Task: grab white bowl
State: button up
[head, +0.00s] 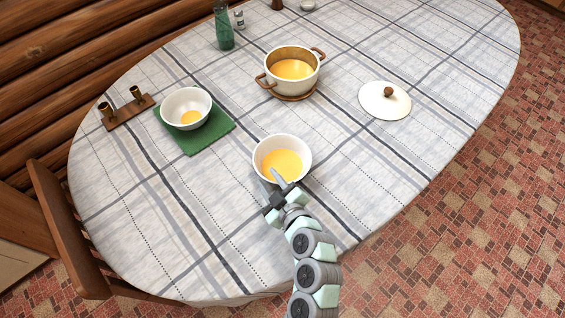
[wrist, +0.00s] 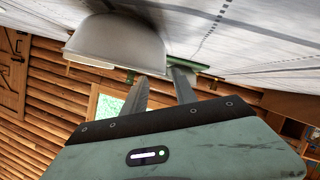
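A white bowl (head: 258,160) with yellow soup in it stands on the tablecloth near the table's front edge. My gripper (head: 269,178) is at its near left side, with two separated fingers. In the head view one finger overlaps the bowl's rim and the other is outside it. The wrist view is upside down; there the bowl (wrist: 115,40) is close by, and the gripper (wrist: 160,76) is open with nothing between its fingers. I cannot tell whether a finger touches the bowl. A second white bowl (head: 176,103), with less yellow soup, stands on a green cloth (head: 213,131).
A white pot (head: 290,87) with brown handles stands on a trivet behind the near bowl. A lid (head: 372,104) lies right of it. A green bottle (head: 223,30) and a wooden holder (head: 128,113) are farther off. The table's front right is clear.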

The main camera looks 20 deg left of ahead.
aim_at(259, 167)
jog(key=x, duration=0.4)
jog(key=shift+a+f, duration=0.2)
jog(key=shift+w+a+f, duration=0.2)
jog(key=shift+w+a, duration=0.1)
jog(key=shift+c, duration=0.5)
grip_shut()
dwell(0.5)
